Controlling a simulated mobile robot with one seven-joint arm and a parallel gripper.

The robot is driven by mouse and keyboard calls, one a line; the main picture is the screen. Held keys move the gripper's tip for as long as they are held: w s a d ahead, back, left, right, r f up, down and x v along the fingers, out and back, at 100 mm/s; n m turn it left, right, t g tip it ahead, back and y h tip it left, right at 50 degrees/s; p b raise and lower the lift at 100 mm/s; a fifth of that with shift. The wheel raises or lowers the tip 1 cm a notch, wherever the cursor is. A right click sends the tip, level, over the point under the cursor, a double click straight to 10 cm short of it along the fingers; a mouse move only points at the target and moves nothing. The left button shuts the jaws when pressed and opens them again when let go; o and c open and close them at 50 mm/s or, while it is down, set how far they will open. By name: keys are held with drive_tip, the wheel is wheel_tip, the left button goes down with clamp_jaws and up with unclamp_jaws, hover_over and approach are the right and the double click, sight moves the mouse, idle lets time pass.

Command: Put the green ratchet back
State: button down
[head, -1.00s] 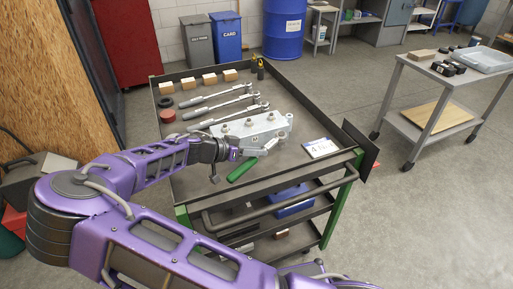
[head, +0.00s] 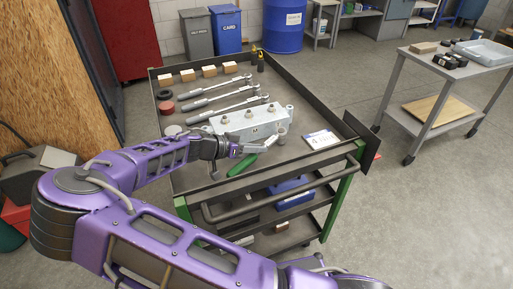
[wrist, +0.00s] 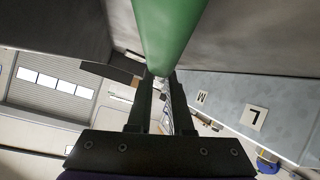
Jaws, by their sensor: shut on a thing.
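The green ratchet (head: 243,165) has a green handle and a silver shaft, and it lies aslant in the head view at the front of the cart top. Its silver end points up and right, toward the right end of a grey metal block (head: 235,126). My gripper (head: 240,150) is at the ratchet, shut on it. In the wrist view the green handle (wrist: 168,35) runs down from the top edge to between the fingertips of my gripper (wrist: 155,85). I cannot tell whether the ratchet touches the cart top.
The cart (head: 340,160) has raised edges and a front handle bar. Several silver wrenches (head: 215,90) lie behind the block, with wooden blocks (head: 209,71) further back. A lettered card (head: 321,139) lies at right. Bare cart top shows between the block and the card.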

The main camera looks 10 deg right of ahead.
drive_tip(key=shift+f, duration=0.15)
drive_tip(key=c, duration=0.7)
unclamp_jaws()
drive_tip(key=shift+c, duration=0.2)
